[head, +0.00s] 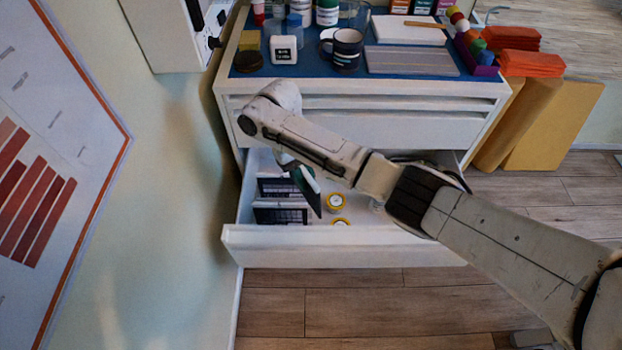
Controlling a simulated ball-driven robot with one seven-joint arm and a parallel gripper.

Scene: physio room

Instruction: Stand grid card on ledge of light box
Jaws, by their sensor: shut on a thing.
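My arm reaches down into an open white drawer (300,237). My gripper (303,178) is at the drawer's left side, small and partly hidden by my own arm. It is shut on a dark, thin card (312,198) with a pale edge, which is tilted. I cannot make out a grid on it. Two dark cards with pale top edges, a rear one (272,188) and a front one (280,216), stand in the drawer just left of it. A white wall-mounted box (172,32) with black knobs is at the upper left; I cannot tell whether it is the light box.
The blue cabinet top (395,62) holds a dark mug (346,48), a grey striped board (410,61), bottles and a purple rack (478,66). Yellow boards lean at the cabinet's right.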

